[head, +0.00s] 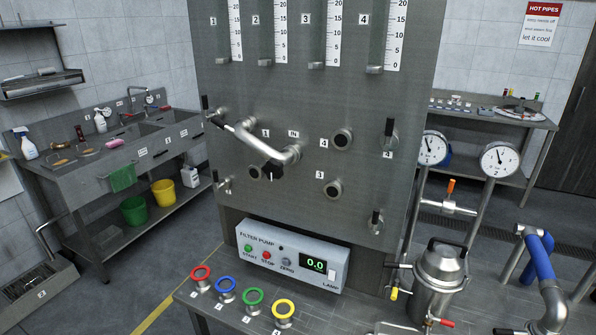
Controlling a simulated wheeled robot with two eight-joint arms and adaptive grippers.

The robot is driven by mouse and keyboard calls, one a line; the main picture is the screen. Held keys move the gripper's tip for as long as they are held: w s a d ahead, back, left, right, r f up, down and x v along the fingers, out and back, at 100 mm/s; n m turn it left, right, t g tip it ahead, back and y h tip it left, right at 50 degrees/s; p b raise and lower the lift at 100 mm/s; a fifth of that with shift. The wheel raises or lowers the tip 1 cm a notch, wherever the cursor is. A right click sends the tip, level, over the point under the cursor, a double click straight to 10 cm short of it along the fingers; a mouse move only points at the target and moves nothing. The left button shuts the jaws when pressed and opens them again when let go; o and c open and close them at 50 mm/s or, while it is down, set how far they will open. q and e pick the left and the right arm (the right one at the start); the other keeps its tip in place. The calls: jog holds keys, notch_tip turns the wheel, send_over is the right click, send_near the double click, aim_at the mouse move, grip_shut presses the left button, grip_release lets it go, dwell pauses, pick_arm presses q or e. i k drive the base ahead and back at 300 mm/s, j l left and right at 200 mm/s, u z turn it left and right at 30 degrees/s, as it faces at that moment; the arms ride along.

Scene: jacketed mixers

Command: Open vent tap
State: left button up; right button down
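Neither of my grippers is in view. No tap carries a readable vent label, so I cannot tell which is the vent tap. A tap with an upright orange handle (451,186) sits on the cross pipe (447,208) between two gauge pipes. A yellow-handled tap (394,293) is at the left of the steel lidded vessel (440,268). A red-handled tap (438,321) is low at its front. Black-handled taps are on the panel at upper left (206,108), lower left (216,182), upper right (389,130) and lower right (376,220).
A bent steel pipe (260,143) sticks out from the grey panel (315,110). The filter pump box (292,255) reads 0.0. Coloured rings (253,296) stand on the bench before it. Two gauges (500,159) and a blue-sleeved pipe (540,256) rise at right.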

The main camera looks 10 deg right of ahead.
aim_at(394, 293)
jog(key=z, duration=0.35)
jog(key=i+l+z, duration=0.1)
jog(key=z, duration=0.25)
jog(key=i+z, duration=0.1)
jog(key=z, duration=0.25)
